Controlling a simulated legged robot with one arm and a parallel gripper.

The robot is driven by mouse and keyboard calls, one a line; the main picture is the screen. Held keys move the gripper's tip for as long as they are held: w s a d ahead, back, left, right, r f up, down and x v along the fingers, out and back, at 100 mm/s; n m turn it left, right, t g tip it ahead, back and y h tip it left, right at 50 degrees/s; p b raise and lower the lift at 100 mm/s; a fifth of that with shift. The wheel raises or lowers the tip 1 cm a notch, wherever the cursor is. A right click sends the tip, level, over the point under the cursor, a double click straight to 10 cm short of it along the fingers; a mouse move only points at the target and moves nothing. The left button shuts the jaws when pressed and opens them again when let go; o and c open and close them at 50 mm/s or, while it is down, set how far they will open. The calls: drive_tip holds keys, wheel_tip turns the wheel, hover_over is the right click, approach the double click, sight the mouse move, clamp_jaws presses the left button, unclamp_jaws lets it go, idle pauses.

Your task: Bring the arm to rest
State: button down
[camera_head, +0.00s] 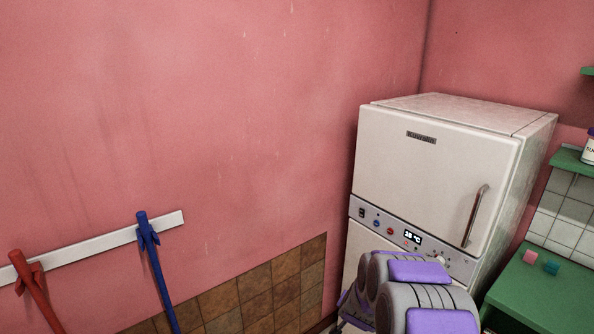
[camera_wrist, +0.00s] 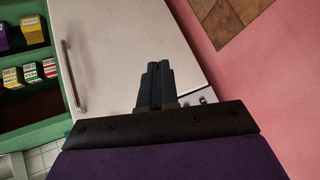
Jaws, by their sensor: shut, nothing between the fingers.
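My gripper (camera_wrist: 155,84) shows in the wrist view with its two dark fingers together and nothing between them. It points toward the white cabinet-like appliance (camera_wrist: 115,40), which fills the middle of that view. I cannot tell how far the fingertips are from its surface. In the head view, grey and purple links of my arm show at the bottom, in front of the lower part of the appliance (camera_head: 430,150). My gripper is not clearly visible there.
The appliance has a door handle (camera_head: 474,215) and a control panel. A green counter (camera_head: 540,300) with a pink block (camera_head: 530,257) and a teal block (camera_head: 551,268) stands at right. Green shelves (camera_wrist: 30,108) hold small boxes.

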drive_tip(key=s+a+r+n+g+y, duration=0.2)
drive_tip(key=s+a+r, duration=0.2)
drive_tip(key=s+r, duration=0.45)
drive_tip(key=s+a+r+n+g+y, duration=0.1)
drive_tip(key=s+a+r+n+g, duration=0.35)
drive_tip(key=s, duration=0.75)
drive_tip(key=s+d+r+g, duration=0.2)
drive_tip(key=s+r, duration=0.2)
drive_tip(key=s, duration=1)
drive_tip(key=s+d+r+g+h, duration=0.1)
drive_tip(key=s+d+r+g, duration=0.1)
drive_tip(key=s, duration=1.2)
drive_tip(key=shift+s+d+r, duration=0.3)
drive_tip(key=shift+d+r, duration=0.45)
drive_tip(key=shift+r, duration=0.1)
